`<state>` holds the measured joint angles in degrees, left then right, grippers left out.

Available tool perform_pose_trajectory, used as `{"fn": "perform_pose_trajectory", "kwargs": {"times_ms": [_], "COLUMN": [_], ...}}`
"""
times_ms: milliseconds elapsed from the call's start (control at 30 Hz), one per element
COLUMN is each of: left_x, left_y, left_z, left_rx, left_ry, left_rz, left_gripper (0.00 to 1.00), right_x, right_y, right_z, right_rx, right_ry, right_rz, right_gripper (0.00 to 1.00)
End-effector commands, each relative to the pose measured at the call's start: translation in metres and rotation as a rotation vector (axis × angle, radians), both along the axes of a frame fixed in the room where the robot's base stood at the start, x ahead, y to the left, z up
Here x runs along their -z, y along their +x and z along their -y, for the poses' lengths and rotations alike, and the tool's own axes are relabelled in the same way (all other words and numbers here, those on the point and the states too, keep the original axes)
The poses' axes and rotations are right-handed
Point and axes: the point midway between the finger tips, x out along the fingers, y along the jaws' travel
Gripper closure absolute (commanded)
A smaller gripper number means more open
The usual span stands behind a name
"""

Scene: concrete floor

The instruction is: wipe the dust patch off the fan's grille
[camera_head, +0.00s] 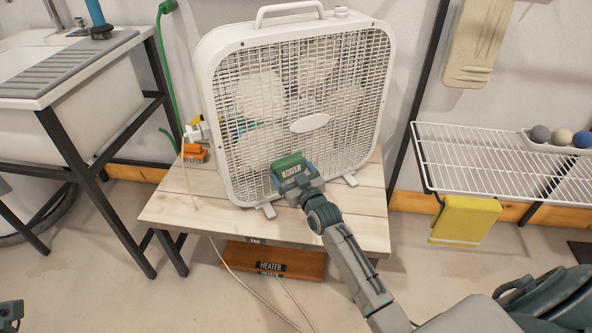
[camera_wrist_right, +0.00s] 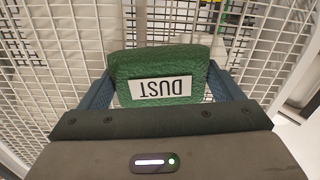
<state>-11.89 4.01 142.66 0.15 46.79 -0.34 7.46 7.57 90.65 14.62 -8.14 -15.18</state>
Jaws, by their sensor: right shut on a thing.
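The white box fan (camera_head: 207,85) stands upright on a small wooden table, its wire grille (camera_head: 340,125) facing me. My right gripper (camera_head: 292,176) is shut on a green block labelled "DUST" (camera_head: 288,163), at the lower middle of the grille. In the right wrist view the green block (camera_wrist_right: 160,67) sits between the two blue fingers, with the grille close behind it. I cannot tell whether the block touches the wires. I make out no dust patch on the visible grille; the block hides part of it. A piece of my left gripper (camera_head: 10,314) shows at the bottom left corner.
The pale wooden table (camera_head: 170,213) has a cord running down its front. A sink (camera_head: 65,110) stands left, a wire rack (camera_head: 480,160) with a yellow cloth (camera_head: 465,220) right. An orange brush (camera_head: 194,152) lies beside the fan.

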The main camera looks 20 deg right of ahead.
Motion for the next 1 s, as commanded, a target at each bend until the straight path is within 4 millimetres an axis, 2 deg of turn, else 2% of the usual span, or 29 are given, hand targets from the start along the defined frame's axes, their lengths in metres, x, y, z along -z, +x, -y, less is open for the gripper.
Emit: {"fn": "perform_pose_trajectory", "kwargs": {"times_ms": [300, 567, 900, 1000], "left_x": [-0.009, -0.011, -0.018, -0.018], "left_y": [0.0, 0.0, 0.0, 0.0], "left_z": [0.0, 0.0, 0.0, 0.0], "left_rx": [0.0, 0.0, 0.0, 0.0], "left_ry": [0.0, 0.0, 0.0, 0.0], "left_rz": [0.0, 0.0, 0.0, 0.0], "left_gripper": [0.48, 0.48, 0.48, 0.48], "right_x": [-0.001, 0.0, -0.001, 0.0], "right_y": [-0.002, -0.002, -0.001, -0.001], "right_z": [-0.027, -0.036, -0.064, -0.067], "right_rx": [-0.001, 0.0, 0.0, 0.0], "right_ry": [0.003, 0.003, 0.003, 0.001], "right_rz": [-0.001, 0.0, 0.0, 0.0], "right_gripper": [0.32, 0.32, 0.32, 0.32]}}
